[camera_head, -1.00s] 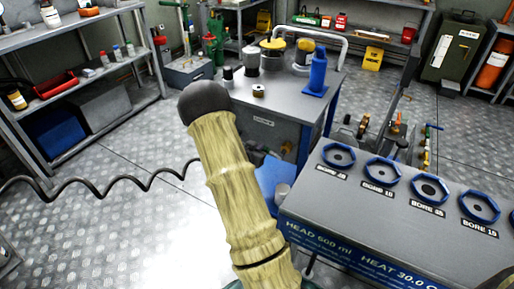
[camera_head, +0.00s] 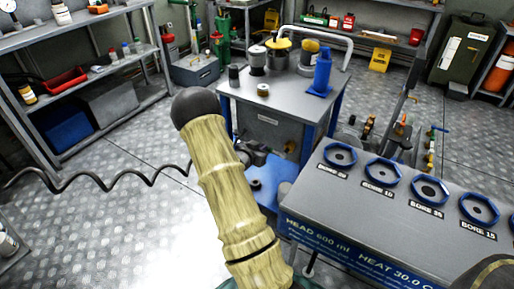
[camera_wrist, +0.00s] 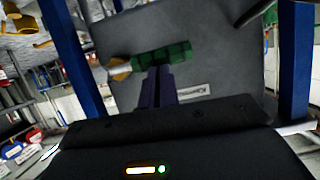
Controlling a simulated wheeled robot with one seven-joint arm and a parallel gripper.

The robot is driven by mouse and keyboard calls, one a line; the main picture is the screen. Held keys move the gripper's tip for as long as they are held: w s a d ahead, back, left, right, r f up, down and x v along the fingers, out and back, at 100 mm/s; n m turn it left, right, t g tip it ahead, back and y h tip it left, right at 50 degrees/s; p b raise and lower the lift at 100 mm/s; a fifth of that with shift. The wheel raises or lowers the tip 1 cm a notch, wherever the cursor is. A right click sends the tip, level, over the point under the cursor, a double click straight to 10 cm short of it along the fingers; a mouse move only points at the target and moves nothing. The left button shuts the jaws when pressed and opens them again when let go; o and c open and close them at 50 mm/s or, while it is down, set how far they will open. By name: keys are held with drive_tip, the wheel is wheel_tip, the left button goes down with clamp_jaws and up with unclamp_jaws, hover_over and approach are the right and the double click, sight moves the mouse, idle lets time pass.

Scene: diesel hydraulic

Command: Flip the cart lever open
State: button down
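The grey cart (camera_head: 262,128) with blue legs stands mid-view in the head view, and its grey panel (camera_wrist: 222,62) fills much of the wrist view. A green ribbed grip (camera_wrist: 176,52) with a brass-coloured end (camera_wrist: 119,69) lies across that panel; it looks like the lever. My gripper (camera_wrist: 158,72) has its dark fingers side by side, seemingly shut, with their tips at the green grip. I cannot tell whether they touch it.
A grey bench (camera_head: 395,210) with several blue octagonal rings stands close at the right. A blue stand (camera_head: 321,75) and several containers sit on the cart top. Shelves (camera_head: 75,45) line the left. A coiled black cable crosses the open metal floor.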

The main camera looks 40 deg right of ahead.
drive_tip(key=shift+s+d+f, duration=0.1)
drive_tip(key=shift+s+d, duration=0.15)
drive_tip(key=r+p+v, duration=0.1)
drive_tip(key=p+v, duration=0.1)
drive_tip(key=v, duration=0.4)
drive_tip(key=w+r+p+v, duration=0.1)
drive_tip(key=p+v, duration=0.1)
drive_tip(key=v, duration=0.5)
drive_tip(key=shift+d+r+p, duration=0.4)
drive_tip(key=shift+w+a, duration=0.1)
drive_tip(key=shift+a, duration=0.05)
